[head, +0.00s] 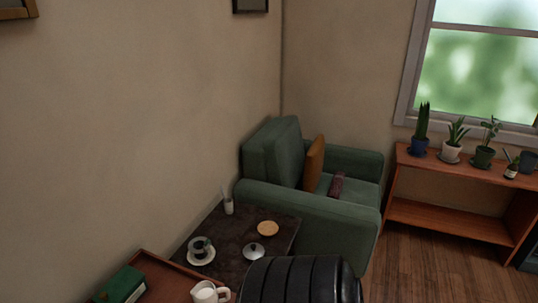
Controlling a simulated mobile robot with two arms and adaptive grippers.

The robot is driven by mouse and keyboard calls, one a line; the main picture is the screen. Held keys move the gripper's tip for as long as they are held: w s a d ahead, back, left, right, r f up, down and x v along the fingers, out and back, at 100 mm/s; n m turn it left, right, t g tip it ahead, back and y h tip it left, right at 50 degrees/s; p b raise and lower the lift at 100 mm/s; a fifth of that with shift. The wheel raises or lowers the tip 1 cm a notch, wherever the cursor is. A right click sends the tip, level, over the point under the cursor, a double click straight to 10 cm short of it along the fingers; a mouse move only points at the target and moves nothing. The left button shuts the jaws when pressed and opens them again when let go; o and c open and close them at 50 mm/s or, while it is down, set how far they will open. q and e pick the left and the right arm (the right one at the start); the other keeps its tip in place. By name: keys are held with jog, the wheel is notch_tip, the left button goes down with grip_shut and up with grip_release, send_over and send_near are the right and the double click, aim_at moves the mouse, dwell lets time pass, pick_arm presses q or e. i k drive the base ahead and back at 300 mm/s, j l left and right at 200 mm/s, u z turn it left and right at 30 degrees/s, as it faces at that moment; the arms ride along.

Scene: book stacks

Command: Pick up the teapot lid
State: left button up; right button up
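A small silvery domed lid with a knob (253,250) lies on the dark table (226,240), right of the middle of its visible top; it looks like the teapot lid. A dark, glassy cup or pot (199,246) stands on a pale saucer (203,259) to its left. I cannot tell whether that is the teapot. Neither of my grippers shows in the head view.
A round tan coaster (268,229) lies behind the lid, and a small white holder (228,206) stands at the back. A reddish-brown surface (165,280) at lower left bears a green box (122,284) and white mug (205,292). A green armchair (300,207) stands behind.

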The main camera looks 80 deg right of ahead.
aim_at(253, 251)
jog(key=z, duration=2.25)
jog(key=j+u, duration=0.15)
jog(key=u, duration=0.3)
jog(key=i+j+u, duration=0.1)
jog(key=u, duration=0.35)
jog(key=k+z, duration=0.25)
jog(key=z, duration=0.25)
jog(key=k+z, duration=0.25)
jog(key=z, duration=0.25)
jog(key=i+l+u, duration=0.1)
jog(key=u, duration=0.3)
jog(key=l+u, duration=0.35)
jog(key=i+l+u, duration=0.1)
jog(key=u, duration=0.3)
jog(key=l+u, duration=0.35)
jog(key=j, duration=0.1)
